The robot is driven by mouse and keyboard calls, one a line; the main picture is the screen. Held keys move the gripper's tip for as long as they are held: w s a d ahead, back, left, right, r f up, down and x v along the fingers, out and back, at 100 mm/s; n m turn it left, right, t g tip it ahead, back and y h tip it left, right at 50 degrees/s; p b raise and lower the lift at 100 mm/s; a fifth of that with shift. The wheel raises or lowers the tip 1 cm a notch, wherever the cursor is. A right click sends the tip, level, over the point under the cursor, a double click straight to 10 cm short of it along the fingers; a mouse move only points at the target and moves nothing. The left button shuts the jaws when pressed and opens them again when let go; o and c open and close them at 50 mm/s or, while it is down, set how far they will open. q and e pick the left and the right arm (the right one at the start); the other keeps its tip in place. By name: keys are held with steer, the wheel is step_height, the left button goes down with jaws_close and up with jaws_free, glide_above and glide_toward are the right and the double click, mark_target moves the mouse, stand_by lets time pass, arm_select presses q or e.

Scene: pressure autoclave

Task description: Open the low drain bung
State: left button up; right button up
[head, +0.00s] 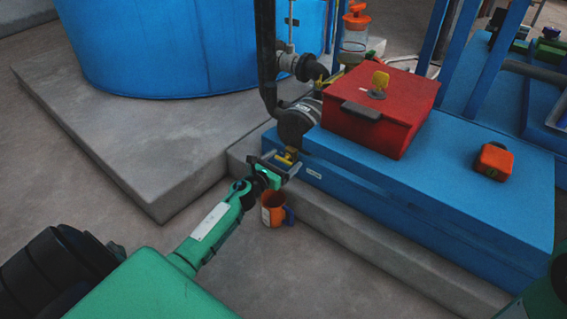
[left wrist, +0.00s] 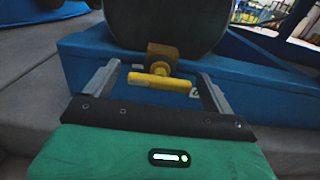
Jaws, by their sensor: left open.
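The drain bung is a brass fitting with a yellow bar handle (left wrist: 160,82), low under a dark round housing. In the left wrist view the bar lies crosswise between the two fingers of my left gripper (left wrist: 158,88). The fingers are spread apart, with gaps at both ends of the bar. Whether anything touches the bar cannot be told. My right gripper is not in view; only a green part of my arm shows at the lower right.
An orange mug (head: 273,209) stands on the floor below my left gripper. A red box (head: 385,108) and an orange device (head: 493,161) sit on the blue base (head: 420,200). Dark pipes (head: 266,60) rise behind the round housing (head: 297,122). A concrete step (head: 150,130) lies left.

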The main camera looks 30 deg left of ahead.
arm_select(q)
steer(key=shift+w, duration=0.2)
steer(key=c, duration=1)
